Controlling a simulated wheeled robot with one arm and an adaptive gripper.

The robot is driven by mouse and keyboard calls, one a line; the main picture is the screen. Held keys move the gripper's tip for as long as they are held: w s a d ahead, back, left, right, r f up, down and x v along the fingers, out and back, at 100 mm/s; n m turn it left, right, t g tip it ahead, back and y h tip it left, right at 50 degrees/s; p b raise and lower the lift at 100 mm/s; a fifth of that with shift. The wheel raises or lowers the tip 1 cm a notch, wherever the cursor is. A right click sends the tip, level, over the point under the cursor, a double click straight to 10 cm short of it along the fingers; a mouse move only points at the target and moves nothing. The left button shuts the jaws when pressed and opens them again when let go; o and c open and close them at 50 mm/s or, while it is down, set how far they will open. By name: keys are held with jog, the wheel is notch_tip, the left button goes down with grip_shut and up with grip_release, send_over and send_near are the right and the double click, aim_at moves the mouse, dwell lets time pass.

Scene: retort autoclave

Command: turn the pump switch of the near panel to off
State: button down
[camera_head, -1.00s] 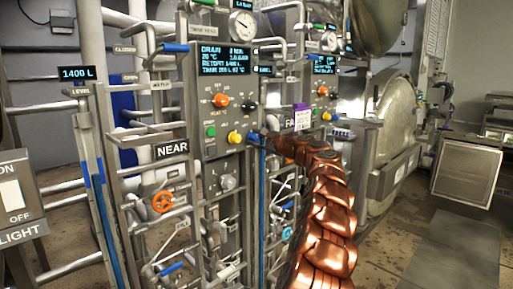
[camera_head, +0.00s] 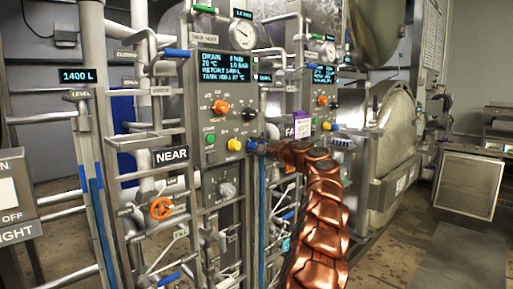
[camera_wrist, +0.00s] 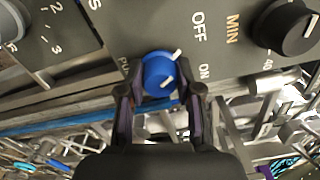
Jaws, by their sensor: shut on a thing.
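The near panel (camera_head: 212,98), marked by a NEAR sign (camera_head: 171,155), stands left of centre in the head view. Its pump switch is a small blue knob (camera_wrist: 158,73), seen close in the wrist view beside the OFF and ON labels; the pump label is partly hidden. A white mark on the knob points to the upper right, toward the side with OFF and ON. My gripper (camera_wrist: 160,92) is shut on the knob, with one dark finger on each side. In the head view my gripper (camera_head: 262,147) is small and dark at the panel's right edge.
A yellow knob (camera_head: 234,145), a green button (camera_head: 210,138) and an orange knob (camera_head: 221,106) are close by on the panel. A black MIN dial (camera_wrist: 287,27) sits right of the switch in the wrist view. The far panel (camera_head: 322,90) stands behind my arm.

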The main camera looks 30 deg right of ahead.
jog(key=shift+f, duration=0.1)
jog(key=c, duration=0.8)
grip_release()
jog(key=shift+s, duration=0.1)
jog(key=shift+v, duration=5.9)
